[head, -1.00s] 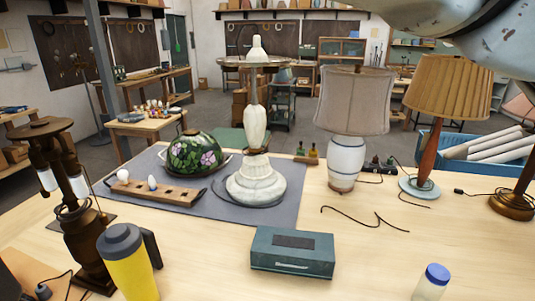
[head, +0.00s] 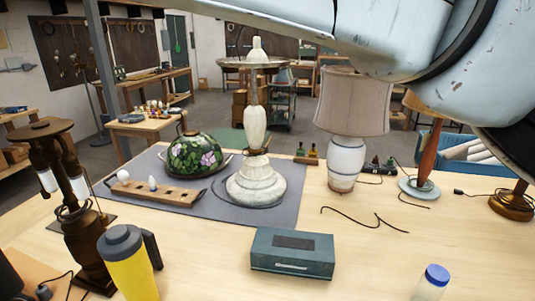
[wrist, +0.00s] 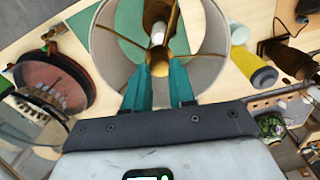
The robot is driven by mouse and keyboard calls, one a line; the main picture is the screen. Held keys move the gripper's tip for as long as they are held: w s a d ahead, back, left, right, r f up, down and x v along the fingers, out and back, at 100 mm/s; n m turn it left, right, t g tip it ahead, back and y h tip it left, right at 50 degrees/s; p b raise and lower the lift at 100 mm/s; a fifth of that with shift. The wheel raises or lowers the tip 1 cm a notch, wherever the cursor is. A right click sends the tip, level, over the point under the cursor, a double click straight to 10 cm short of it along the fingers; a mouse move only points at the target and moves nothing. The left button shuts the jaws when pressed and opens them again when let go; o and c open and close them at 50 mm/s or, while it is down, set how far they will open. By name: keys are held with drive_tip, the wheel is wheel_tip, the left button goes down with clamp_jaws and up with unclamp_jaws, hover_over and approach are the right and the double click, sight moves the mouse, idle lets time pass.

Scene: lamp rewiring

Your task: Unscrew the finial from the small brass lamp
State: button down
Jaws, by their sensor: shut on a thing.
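In the wrist view my gripper (wrist: 160,78) has teal fingers a narrow gap apart, at the top middle of a round pale shade (wrist: 104,45). They are shut on a small brownish thing at the shade's centre, which looks like the finial (wrist: 160,68); it is mostly hidden between the fingers. Below it, inside the shade, show a white bulb (wrist: 157,36), brass-coloured harp and spokes. In the head view the brass lamp's base (head: 513,205) stands at the far right; its upper part is hidden behind my arm. My gripper is not visible there.
Lamps with a cream shade (head: 352,100) and a wooden stem (head: 426,150) stand left of the brass lamp. A pale lamp (head: 255,185), floral shade (head: 195,155), teal box (head: 292,252), yellow mug (head: 130,265) and bottle (head: 432,283) share the bench.

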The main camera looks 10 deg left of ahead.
drive_tip(key=shift+r, duration=0.1)
drive_tip(key=n, duration=0.3)
drive_tip(key=shift+n, duration=0.4)
drive_tip(key=n, duration=0.4)
drive_tip(key=n, duration=0.8)
